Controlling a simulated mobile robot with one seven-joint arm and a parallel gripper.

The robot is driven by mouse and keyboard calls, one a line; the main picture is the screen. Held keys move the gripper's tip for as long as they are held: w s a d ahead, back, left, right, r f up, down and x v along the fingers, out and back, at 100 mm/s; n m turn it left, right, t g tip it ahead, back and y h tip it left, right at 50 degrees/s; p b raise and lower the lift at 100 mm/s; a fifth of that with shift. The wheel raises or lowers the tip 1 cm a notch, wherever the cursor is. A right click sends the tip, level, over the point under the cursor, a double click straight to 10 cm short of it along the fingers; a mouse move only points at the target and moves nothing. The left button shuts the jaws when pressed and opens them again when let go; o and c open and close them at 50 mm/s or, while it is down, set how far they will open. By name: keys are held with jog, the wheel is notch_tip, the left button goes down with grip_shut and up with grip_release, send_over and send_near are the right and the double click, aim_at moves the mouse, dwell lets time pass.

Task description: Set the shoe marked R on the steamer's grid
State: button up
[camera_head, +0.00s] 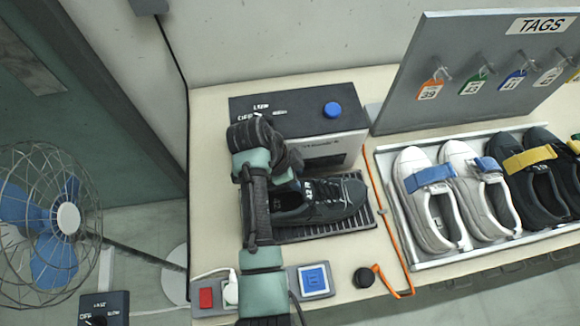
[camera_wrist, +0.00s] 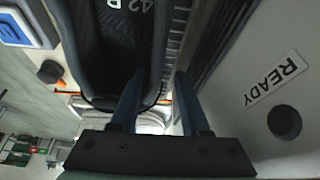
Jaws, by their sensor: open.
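A black shoe (camera_head: 325,198) lies on the steamer's dark slotted grid (camera_head: 352,222), its toe toward the right. Nothing is seen clamped between the fingers. I cannot tell whether a finger touches the shoe. My arm hides the left end of the shoe and grid in the head view.
The steamer's box (camera_head: 338,148) with a blue button stands behind the grid. A tray (camera_head: 458,255) of white and black shoes is on the right, below a tag board (camera_head: 410,85). An orange cord (camera_head: 388,220) and a black knob (camera_head: 364,277) lie between. A fan (camera_head: 45,215) stands left.

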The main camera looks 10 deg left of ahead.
jog(key=v, duration=1.2)
jog(key=shift+s, duration=0.1)
